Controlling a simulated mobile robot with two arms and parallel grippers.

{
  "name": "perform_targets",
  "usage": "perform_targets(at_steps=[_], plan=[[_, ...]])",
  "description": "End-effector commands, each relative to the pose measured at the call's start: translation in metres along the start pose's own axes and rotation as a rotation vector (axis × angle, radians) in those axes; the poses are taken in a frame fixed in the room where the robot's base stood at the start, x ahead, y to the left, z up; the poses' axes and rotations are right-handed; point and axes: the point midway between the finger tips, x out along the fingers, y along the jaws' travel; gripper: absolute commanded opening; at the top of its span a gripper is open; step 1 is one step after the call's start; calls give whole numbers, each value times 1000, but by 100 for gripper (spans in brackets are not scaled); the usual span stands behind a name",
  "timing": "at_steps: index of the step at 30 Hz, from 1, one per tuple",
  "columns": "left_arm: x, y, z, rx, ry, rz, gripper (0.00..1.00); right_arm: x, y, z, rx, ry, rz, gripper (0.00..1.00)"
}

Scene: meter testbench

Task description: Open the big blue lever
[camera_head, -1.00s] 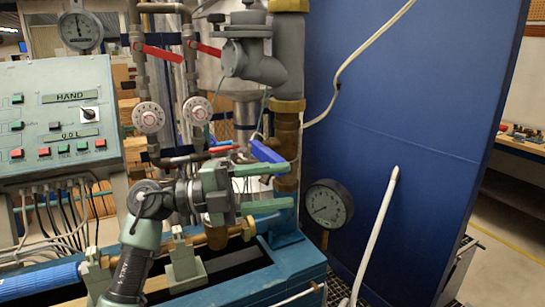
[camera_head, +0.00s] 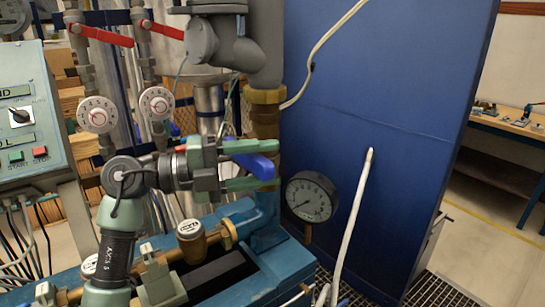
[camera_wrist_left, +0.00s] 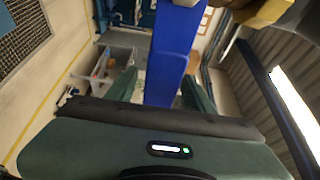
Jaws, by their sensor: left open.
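The big blue lever (camera_head: 257,165) shows in the head view beside the brass-coloured section of the vertical pipe. My left gripper (camera_head: 266,164) is open, with its green fingers pointing right. One finger is above the lever and one below, and part of the lever shows between them. In the left wrist view the blue lever (camera_wrist_left: 172,65) runs as a long bar between the two green fingers (camera_wrist_left: 160,90). I cannot tell whether either finger touches it. Part of the lever is hidden by the fingers. My right gripper is not in view.
A round black gauge (camera_head: 311,197) stands right of the lever. A large blue panel (camera_head: 390,110) rises behind it. Two red levers (camera_head: 100,35) and two white dials (camera_head: 97,114) are on pipes at upper left. A control box (camera_head: 25,110) stands at the left edge.

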Motion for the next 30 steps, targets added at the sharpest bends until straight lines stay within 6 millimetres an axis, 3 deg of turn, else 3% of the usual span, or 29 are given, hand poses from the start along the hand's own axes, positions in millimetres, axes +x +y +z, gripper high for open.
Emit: perform_targets(at_steps=[6,14,20,30], plan=[[19,0,0,-2,0,-1,53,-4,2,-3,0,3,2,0],[20,0,0,-1,-1,0,53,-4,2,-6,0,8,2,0],[20,0,0,-1,-1,0,0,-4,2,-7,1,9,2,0],[20,1,0,-1,0,1,0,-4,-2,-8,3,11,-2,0]])
